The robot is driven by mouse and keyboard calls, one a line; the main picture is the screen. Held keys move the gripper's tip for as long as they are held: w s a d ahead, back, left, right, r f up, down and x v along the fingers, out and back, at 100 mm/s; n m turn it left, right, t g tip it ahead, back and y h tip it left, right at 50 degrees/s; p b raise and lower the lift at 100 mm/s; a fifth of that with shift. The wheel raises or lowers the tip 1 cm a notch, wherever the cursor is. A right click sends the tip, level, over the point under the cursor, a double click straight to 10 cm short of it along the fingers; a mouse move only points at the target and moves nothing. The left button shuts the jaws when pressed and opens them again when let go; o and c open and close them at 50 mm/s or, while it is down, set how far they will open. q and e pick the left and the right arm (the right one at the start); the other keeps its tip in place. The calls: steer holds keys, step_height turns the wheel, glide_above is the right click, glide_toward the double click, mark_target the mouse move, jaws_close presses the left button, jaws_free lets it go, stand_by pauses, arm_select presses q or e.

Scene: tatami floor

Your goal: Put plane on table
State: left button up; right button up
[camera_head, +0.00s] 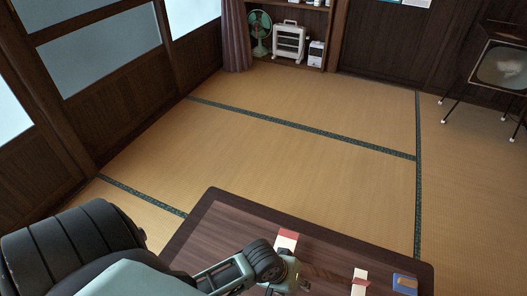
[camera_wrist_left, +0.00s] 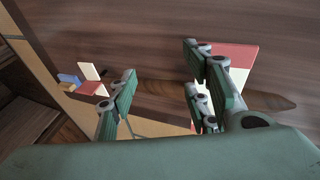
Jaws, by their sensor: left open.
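Red-and-white flat pieces (camera_head: 287,238) lie on the dark wooden table (camera_head: 225,215), with a smaller red-and-white piece (camera_head: 360,280) and a blue piece (camera_head: 404,283) to their right. They may be parts of the plane; I cannot tell whether they join. The left wrist view shows a large red-and-white piece (camera_wrist_left: 238,57) by the right-hand finger, and white, red and blue pieces (camera_wrist_left: 90,71) farther off at left. My left gripper (camera_wrist_left: 160,80) is open, over the table, with nothing clearly held. In the head view its wrist partly hides the tabletop. My right gripper is out of view.
Tatami floor (camera_head: 290,155) lies open beyond the table. A green fan (camera_head: 259,32), a white heater (camera_head: 289,41) and a small white appliance (camera_head: 316,54) stand at the back. An old television (camera_head: 503,66) on thin legs stands at right.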

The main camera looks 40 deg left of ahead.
arm_select(q)
steer(key=s+a+f+m+y, duration=0.1)
steer(key=s+m, duration=0.1)
steer(key=s+a+f+m, duration=0.1)
steer(key=s+a+m, duration=0.1)
steer(key=s, duration=0.1)
steer(key=s+a+f+m+g+y, duration=0.1)
steer(key=s+a+m, duration=0.1)
steer(key=shift+s+a+y, duration=0.15)
steer(key=shift+y, duration=0.15)
